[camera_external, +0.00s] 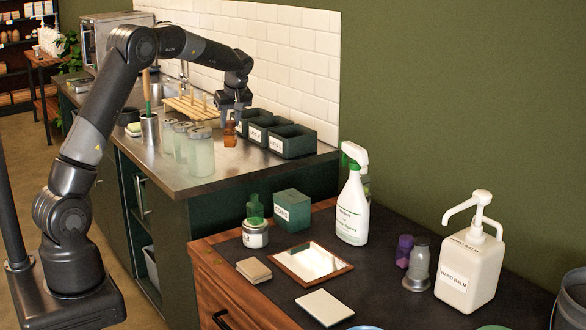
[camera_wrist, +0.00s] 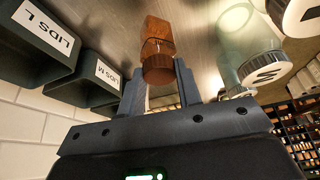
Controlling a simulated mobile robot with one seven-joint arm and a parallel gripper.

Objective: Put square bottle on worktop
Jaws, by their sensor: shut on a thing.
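My gripper (camera_external: 232,108) points down over the steel worktop (camera_external: 190,180), at the back near the tiled wall. It is shut on an amber-brown square bottle (camera_external: 230,134). In the wrist view the bottle (camera_wrist: 160,35) sits between the two grey fingers, which grip it at its dark cap end. The bottle hangs upright, with its base at or just above the steel surface; I cannot tell whether it touches.
Dark green lid bins (camera_external: 292,141) stand right of the bottle along the wall. Several glass jars (camera_external: 200,152) stand in front-left of it, and a wooden rack (camera_external: 192,107) is behind-left. Bare steel lies in front of the bins. A dark counter (camera_external: 390,310) is nearer.

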